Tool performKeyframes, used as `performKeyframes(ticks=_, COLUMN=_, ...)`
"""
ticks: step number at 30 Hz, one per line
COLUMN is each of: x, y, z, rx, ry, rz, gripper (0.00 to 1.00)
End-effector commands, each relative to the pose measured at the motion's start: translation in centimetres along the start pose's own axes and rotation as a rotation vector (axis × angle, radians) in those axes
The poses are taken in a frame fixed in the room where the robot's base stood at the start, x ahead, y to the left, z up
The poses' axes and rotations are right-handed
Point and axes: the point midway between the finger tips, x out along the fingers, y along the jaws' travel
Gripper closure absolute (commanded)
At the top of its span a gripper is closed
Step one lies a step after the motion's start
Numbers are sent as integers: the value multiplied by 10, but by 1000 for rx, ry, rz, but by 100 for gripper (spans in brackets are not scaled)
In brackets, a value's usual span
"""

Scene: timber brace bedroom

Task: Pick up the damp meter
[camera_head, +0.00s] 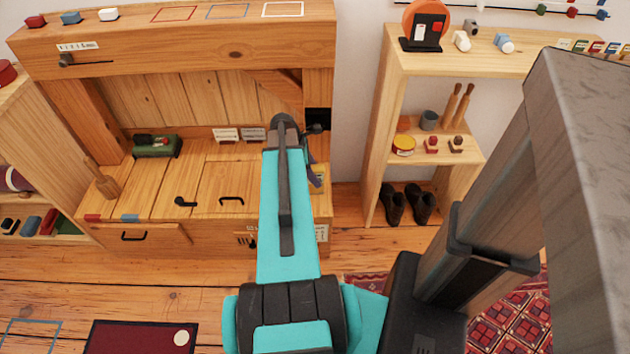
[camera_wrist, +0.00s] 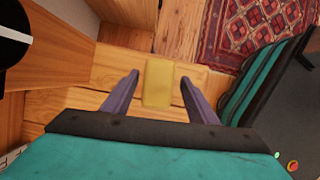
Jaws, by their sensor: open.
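A small yellow block-shaped thing, which looks like the damp meter (camera_wrist: 159,83), lies over pale wood in the wrist view. My gripper (camera_wrist: 161,77) is open, with one purple finger on each side of it and visible gaps between. I cannot tell whether the fingertips are level with it or still above it. In the head view a bit of yellow (camera_head: 319,178) shows beside a purple finger of my gripper (camera_head: 314,174), at the right end of the wooden bench. My arm hides most of that spot.
The wooden bench (camera_head: 222,180) carries a green box-like thing (camera_head: 155,146) and a black handle (camera_head: 231,200). A shelf unit (camera_head: 380,130) with boots (camera_head: 421,204) stands to the right. A patterned red rug (camera_wrist: 250,30) lies on the floor.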

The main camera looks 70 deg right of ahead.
Motion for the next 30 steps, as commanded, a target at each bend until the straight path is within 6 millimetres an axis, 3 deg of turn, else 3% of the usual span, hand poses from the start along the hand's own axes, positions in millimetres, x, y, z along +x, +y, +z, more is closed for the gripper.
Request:
performKeyframes(ticks=15, x=48, y=4, z=-1, rx=1, ry=0, rz=-1, gripper=47)
performKeyframes(ticks=30, x=51, y=4, z=-1, rx=0, ry=0, rz=0, gripper=47)
